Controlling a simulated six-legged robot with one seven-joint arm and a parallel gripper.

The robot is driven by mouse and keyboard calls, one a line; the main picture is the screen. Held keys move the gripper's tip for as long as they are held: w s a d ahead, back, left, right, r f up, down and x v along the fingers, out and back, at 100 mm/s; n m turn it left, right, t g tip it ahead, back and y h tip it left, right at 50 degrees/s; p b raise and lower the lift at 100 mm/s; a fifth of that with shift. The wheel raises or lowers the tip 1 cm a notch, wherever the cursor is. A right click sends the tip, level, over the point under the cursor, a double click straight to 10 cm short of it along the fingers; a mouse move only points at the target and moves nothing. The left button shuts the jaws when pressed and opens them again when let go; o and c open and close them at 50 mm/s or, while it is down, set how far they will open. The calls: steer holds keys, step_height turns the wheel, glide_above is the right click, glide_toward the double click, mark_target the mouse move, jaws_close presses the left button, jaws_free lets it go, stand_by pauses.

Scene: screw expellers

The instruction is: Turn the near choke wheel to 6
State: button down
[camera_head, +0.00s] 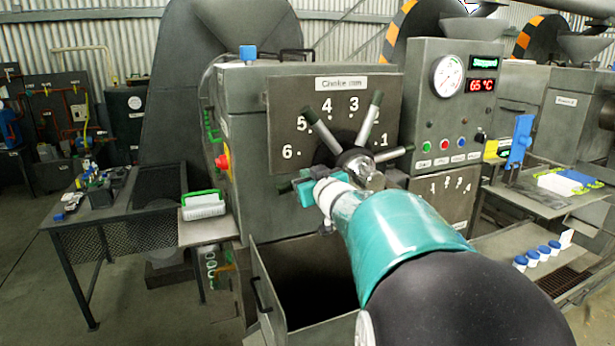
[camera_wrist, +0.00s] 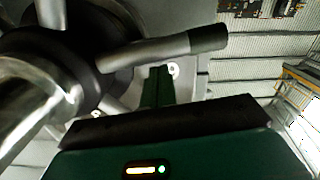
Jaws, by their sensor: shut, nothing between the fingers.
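The choke wheel (camera_head: 352,150) is a dark hub with several grey spokes with black ends. It stands on a grey panel (camera_head: 290,150) marked "Choke mm", with numbers 1 to 6 in an arc. Spokes lie near 5, near 2 and near 1, and another black end shows at lower left below 6. My teal gripper (camera_head: 306,190) is at the wheel's lower left, with my arm in front of the lower part. In the wrist view its green fingers (camera_wrist: 158,86) are shut and empty, right beside a spoke (camera_wrist: 160,53); contact cannot be told. I see no clear pointer.
An open bin (camera_head: 300,285) lies below the wheel. A red button (camera_head: 222,162) is on the cabinet's left side. A gauge box (camera_head: 455,100) with buttons stands to the right. A side shelf (camera_head: 208,232) holds a green-handled white box (camera_head: 203,206).

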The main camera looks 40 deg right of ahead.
stand_by(0.4)
steer(key=shift+f+n, duration=0.4)
steer(key=shift+f, duration=0.1)
steer(key=s+d+f+n, duration=0.2)
steer(key=d+f+n, duration=0.5)
steer(key=f+n, duration=0.4)
steer(key=s+d+n, duration=0.4)
steer(key=d+n, duration=0.9)
steer(key=shift+r+t+h, duration=0.15)
steer(key=shift+t+h, duration=0.15)
steer(key=shift+t, duration=0.1)
steer(key=shift+w+n, duration=0.1)
steer(key=shift+n, duration=0.2)
